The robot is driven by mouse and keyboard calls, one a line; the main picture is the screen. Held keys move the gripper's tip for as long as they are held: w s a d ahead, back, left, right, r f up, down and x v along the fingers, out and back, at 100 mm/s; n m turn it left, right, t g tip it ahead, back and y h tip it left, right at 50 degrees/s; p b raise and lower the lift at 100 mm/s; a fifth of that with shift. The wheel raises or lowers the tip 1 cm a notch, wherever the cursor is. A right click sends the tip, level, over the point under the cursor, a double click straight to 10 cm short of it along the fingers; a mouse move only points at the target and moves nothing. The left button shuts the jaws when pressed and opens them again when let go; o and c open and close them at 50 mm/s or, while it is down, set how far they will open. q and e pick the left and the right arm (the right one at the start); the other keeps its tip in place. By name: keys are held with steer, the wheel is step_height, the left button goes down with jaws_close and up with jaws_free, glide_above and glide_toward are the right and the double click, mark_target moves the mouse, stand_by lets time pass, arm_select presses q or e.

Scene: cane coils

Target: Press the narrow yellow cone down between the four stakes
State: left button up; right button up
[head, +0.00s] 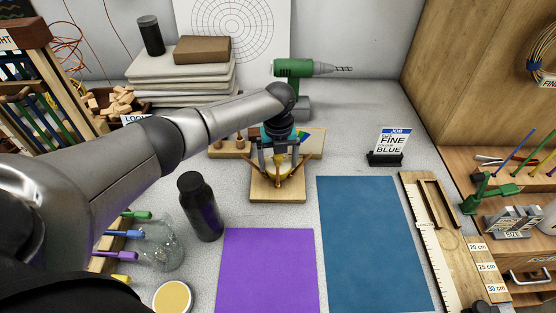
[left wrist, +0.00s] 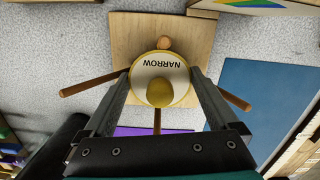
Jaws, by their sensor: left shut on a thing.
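The narrow yellow cone shows from above in the left wrist view (left wrist: 172,88) as a round white top lettered NARROW, with a yellow rim and knob. My left gripper (head: 281,163) is shut on it, one finger on each side. The cone sits among the wooden stakes over a wooden base board (head: 277,194). In the left wrist view a left stake (left wrist: 88,84), a right stake (left wrist: 237,99) and a near stake (left wrist: 157,121) splay outward. The far stake (left wrist: 164,43) shows end-on. How deep the cone sits is hidden. My right gripper is not in view.
A black bottle (head: 200,207) and a glass jar (head: 161,245) stand left of the board. A purple mat (head: 267,270) and a blue mat (head: 372,240) lie in front and right. A job card (head: 392,142) and green drill (head: 293,70) stand behind.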

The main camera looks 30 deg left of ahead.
arm_select(q)
steer(key=shift+f, duration=0.3)
steer(key=o, duration=1.3)
steer(key=shift+s, duration=0.1)
steer(key=shift+f, duration=0.1)
steer(key=shift+s, duration=0.1)
